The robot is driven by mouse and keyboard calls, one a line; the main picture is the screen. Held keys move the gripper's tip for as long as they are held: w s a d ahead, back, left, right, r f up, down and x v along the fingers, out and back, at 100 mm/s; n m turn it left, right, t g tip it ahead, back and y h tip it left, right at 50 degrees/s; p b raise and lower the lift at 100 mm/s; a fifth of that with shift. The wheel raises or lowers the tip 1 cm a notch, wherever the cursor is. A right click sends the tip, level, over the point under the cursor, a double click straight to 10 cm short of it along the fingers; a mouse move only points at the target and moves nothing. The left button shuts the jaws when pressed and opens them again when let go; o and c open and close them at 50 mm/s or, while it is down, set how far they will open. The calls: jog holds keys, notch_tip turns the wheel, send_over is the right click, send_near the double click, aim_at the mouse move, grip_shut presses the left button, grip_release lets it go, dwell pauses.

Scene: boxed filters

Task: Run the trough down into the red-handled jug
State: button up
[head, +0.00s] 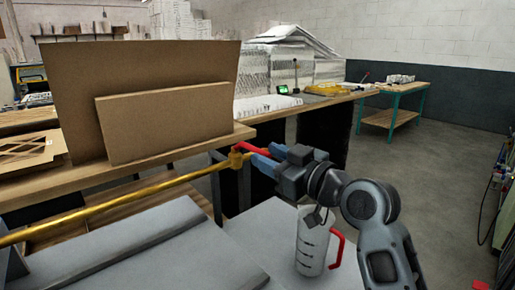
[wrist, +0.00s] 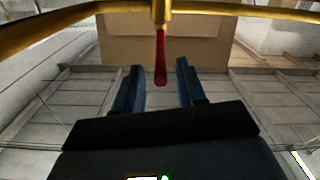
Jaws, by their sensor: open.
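A brass pipe (head: 120,205) runs in from the left to a brass valve (head: 236,159) with a red lever (head: 252,148). My gripper (head: 262,157) is open at the lever. In the wrist view, the red lever (wrist: 161,58) shows between the two spread blue fingers, with a gap on each side. The clear jug (head: 311,243) with dark marks and a red handle (head: 337,249) stands upright on a pale surface, below my arm. Its contents cannot be made out. A grey, slanted-sided body (head: 120,240) at lower left may be the trough; its inside is hidden.
A wooden bench (head: 150,163) with upright brown boards (head: 145,95) stands behind the pipe. The pale surface (head: 262,225) is clear left of the jug. A green-legged table (head: 397,100) stands far back; open floor (head: 440,170) lies to the right.

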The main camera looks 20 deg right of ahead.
aim_at(243, 144)
jog(key=shift+x, duration=2.25)
grip_shut()
